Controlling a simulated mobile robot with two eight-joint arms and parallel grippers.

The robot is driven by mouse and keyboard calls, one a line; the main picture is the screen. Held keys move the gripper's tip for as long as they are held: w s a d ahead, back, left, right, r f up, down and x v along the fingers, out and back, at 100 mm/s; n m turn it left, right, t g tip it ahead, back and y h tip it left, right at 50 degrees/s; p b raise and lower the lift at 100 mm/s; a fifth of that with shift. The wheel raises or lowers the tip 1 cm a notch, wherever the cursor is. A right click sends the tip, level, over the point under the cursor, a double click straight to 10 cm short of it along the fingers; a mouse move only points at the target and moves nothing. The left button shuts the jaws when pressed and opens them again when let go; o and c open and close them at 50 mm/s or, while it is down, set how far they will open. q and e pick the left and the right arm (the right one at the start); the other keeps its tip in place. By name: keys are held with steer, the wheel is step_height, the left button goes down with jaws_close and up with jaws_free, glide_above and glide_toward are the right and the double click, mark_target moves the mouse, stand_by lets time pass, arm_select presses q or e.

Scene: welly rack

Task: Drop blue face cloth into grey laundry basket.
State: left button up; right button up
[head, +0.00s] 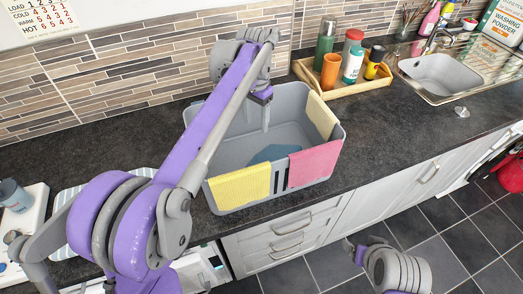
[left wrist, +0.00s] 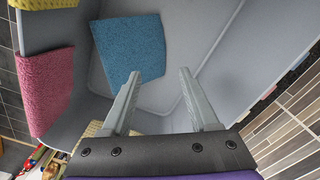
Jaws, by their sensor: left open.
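The grey laundry basket (head: 234,153) stands on the dark worktop in the head view. The blue face cloth (head: 275,153) lies inside it, low down, partly hidden by the front wall and its cloths. In the left wrist view the blue cloth (left wrist: 130,48) lies spread in the basket (left wrist: 205,38), apart from my fingers. My left gripper (head: 266,122) points down into the basket from above. Its two fingers (left wrist: 157,76) are apart with nothing between them. My right gripper (head: 353,251) is low at the right, over the floor, and its jaws cannot be made out.
A yellow cloth (head: 240,187), a pink cloth (head: 314,164) and a pale yellow cloth (head: 321,115) hang over the basket rim. A wooden tray (head: 345,90) with bottles stands behind right, and a sink (head: 440,75) lies beyond. The worktop right of the basket is clear.

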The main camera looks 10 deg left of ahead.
arm_select(q)
steer(key=shift+r, duration=0.1)
step_height(320, 180, up, 11)
steer(key=p, duration=0.1)
steer(key=shift+f, duration=0.2)
arm_select(e)
steer(key=shift+w+r, duration=0.55)
steer(key=shift+r, duration=0.35)
steer(key=shift+s, duration=0.1)
